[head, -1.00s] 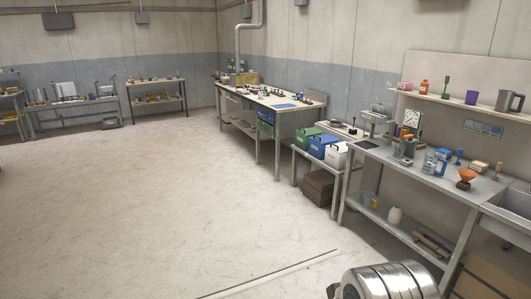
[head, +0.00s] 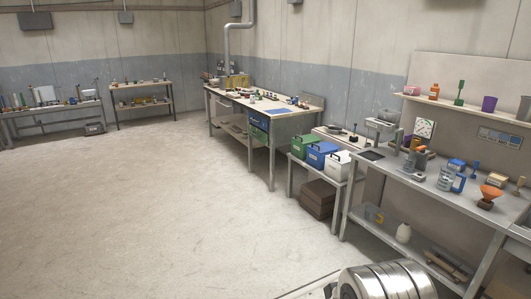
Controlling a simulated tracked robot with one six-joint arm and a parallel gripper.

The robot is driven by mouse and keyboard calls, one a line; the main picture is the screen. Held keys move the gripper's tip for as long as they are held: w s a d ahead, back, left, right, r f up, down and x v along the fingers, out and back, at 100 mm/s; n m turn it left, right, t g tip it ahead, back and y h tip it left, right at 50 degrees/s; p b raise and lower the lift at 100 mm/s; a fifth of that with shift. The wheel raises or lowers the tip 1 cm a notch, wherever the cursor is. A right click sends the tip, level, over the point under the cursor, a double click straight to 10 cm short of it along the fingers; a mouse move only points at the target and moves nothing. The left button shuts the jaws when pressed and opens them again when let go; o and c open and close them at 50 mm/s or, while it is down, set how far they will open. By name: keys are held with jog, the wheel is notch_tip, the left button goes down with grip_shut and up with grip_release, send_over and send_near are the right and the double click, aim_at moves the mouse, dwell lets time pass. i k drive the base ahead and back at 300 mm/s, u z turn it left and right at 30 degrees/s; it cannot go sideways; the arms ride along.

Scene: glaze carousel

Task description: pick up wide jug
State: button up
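A grey jug with a side handle (head: 525,108) stands on the wall shelf at the right edge of the head view, partly cut off by the frame. I cannot tell for sure which of these is the wide jug. My gripper is not in view. A shiny ribbed metal part at the bottom right seems to be mine.
The grey bench (head: 430,193) on the right holds cups, tools and an orange funnel-like piece (head: 489,194). Green (head: 301,143), blue (head: 321,153) and white (head: 338,165) bins sit on a low stand beside it. Open floor (head: 150,210) fills the left and middle.

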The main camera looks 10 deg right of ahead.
aim_at(372, 211)
jog(key=z, duration=0.2)
jog(key=i, duration=1.6)
jog(key=z, duration=0.35)
jog(key=i, duration=0.9)
jog(key=z, duration=0.4)
jog(key=i, duration=1.2)
jog(key=z, duration=0.2)
